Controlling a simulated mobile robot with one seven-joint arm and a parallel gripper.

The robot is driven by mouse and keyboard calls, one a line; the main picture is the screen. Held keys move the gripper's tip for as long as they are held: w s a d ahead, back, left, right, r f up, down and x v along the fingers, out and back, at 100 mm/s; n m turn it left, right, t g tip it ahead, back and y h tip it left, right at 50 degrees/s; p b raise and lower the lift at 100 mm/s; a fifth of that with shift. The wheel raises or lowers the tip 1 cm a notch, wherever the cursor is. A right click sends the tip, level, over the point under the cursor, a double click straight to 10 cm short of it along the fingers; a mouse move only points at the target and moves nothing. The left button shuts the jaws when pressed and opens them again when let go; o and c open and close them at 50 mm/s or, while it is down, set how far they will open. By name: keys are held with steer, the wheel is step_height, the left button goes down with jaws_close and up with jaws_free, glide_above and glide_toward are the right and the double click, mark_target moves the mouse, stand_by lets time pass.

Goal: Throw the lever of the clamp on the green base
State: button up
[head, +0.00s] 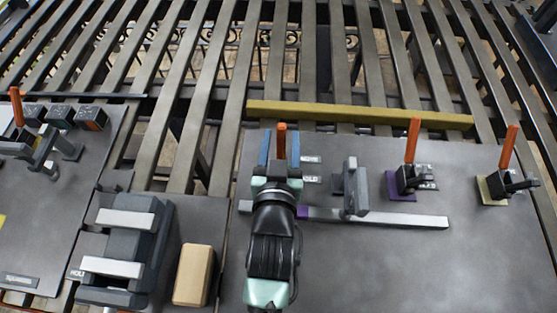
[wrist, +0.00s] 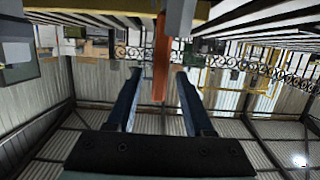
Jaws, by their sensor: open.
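My gripper (head: 279,146) is open, with one blue finger on each side of an upright orange lever (head: 281,140). In the wrist view the lever (wrist: 160,62) stands between the two spread fingers of my gripper (wrist: 158,74), with a gap on both sides. I cannot tell how deep it sits between them. The base of this lever's clamp is hidden behind my gripper and wrist in the head view, so I cannot see its colour. No clamp base shows clearly as green.
To the right stand a clamp on a purple base (head: 401,195) and one on a cream base (head: 482,191), both with upright orange levers. A yellow rail (head: 360,115) runs behind. A tan block (head: 194,275) is left.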

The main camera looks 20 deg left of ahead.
steer(key=b+v, duration=0.1)
steer(key=v, duration=1.1)
steer(key=shift+r, duration=0.15)
steer(key=w+a+r+g+h+p, duration=0.3)
steer(key=w+r+g+p, duration=0.6)
steer(key=p, duration=0.9)
steer(key=shift+g, duration=0.6)
steer(key=x, duration=0.6)
steer(key=p+x, duration=0.1)
steer(key=x, duration=0.6)
steer(key=shift+d+f, duration=0.2)
steer(key=shift+f, duration=0.2)
jaws_close()
